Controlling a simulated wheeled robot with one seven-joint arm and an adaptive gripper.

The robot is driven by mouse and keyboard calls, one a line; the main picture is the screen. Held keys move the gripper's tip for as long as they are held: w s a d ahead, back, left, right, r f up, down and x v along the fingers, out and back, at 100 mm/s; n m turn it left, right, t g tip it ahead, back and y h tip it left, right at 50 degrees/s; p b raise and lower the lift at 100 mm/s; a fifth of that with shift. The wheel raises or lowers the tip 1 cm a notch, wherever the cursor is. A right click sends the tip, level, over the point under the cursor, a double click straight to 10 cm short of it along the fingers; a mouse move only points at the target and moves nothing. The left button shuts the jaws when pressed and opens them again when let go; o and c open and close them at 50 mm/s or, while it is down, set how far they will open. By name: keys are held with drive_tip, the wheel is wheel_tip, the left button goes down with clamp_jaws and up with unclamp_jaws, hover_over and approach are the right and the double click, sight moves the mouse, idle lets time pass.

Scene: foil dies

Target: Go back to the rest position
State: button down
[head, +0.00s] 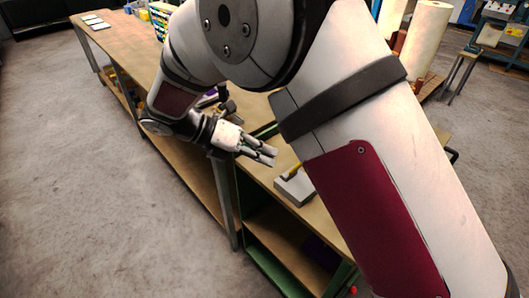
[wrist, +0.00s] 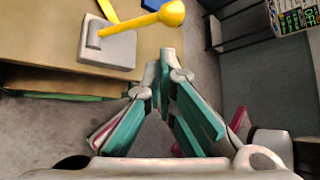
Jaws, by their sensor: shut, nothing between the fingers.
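My gripper (head: 266,155) is shut and empty. In the head view it is held out over the bench's front side, just left of a grey block with a yellow handle (head: 294,185). The wrist view shows my gripper (wrist: 166,58) with its fingertips together, below and right of the grey block (wrist: 108,47). The fingers look apart from the block. The yellow handle (wrist: 140,22) ends in a round knob.
The wooden bench (head: 118,45) runs from the back left to the front, with a lower shelf and a green-framed part (head: 250,238). White rolls (head: 425,40) stand at the back right. Open grey floor (head: 90,180) lies to the left. My arm hides much of the bench.

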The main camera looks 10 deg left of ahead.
idle(0.4)
drive_tip(key=s+d+r+m+g+y, duration=0.1)
drive_tip(key=s+d+r+m+y, duration=0.2)
drive_tip(key=d+r+m, duration=0.4)
drive_tip(key=s+d+r+m+g+y, duration=0.1)
drive_tip(key=s+d+r+m+y, duration=0.1)
drive_tip(key=d+r+m, duration=0.6)
drive_tip(key=s+d+m+t+y, duration=0.4)
drive_tip(key=s+d+m, duration=0.7)
drive_tip(key=s+m, duration=0.3)
drive_tip(key=shift+s+d+r+m+y, duration=0.35)
drive_tip(key=shift+m+y, duration=0.55)
drive_tip(key=shift+m, duration=0.3)
drive_tip(key=shift+s+a, duration=0.1)
